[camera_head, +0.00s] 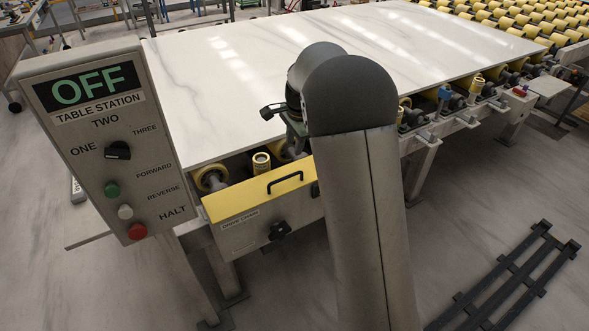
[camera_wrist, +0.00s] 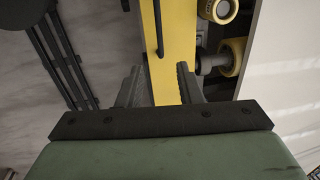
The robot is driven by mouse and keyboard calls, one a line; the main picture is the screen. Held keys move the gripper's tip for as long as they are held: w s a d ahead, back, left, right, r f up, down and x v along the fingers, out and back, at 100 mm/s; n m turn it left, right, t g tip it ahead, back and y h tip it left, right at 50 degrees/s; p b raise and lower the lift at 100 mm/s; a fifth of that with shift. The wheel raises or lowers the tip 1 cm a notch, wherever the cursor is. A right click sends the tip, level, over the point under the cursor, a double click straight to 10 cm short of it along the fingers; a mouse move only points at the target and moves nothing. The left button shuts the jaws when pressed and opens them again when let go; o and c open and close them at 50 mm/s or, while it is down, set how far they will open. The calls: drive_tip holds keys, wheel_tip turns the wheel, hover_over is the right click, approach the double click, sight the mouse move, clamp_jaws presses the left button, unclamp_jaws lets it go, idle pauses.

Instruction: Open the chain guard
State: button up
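The chain guard (camera_head: 250,198) is a box with a yellow top and a grey front, fixed at the near edge of the table in the head view. A black bar handle (camera_head: 285,178) stands on its yellow top. In the wrist view the yellow guard top (camera_wrist: 178,45) runs away from me, with the black handle (camera_wrist: 158,30) along it. My gripper (camera_wrist: 160,82) is open and empty, its two fingers apart over the yellow strip, short of the handle. In the head view my arm hides most of the gripper.
A white stone slab (camera_head: 320,60) covers the table behind the guard. A control panel (camera_head: 105,140) reading OFF stands at left. Yellow rollers (camera_head: 210,177) sit beside the guard. A black rack (camera_head: 515,275) lies on the floor at right.

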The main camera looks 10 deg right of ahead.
sight(291, 177)
drive_tip(key=f, duration=0.4)
drive_tip(key=w+f, duration=0.1)
drive_tip(key=f, duration=0.4)
drive_tip(key=w+f+p, duration=0.1)
drive_tip(key=f, duration=0.3)
drive_tip(key=shift+w+a+f, duration=0.15)
drive_tip(key=shift+w+a, duration=0.05)
drive_tip(key=shift+a, duration=0.15)
clamp_jaws()
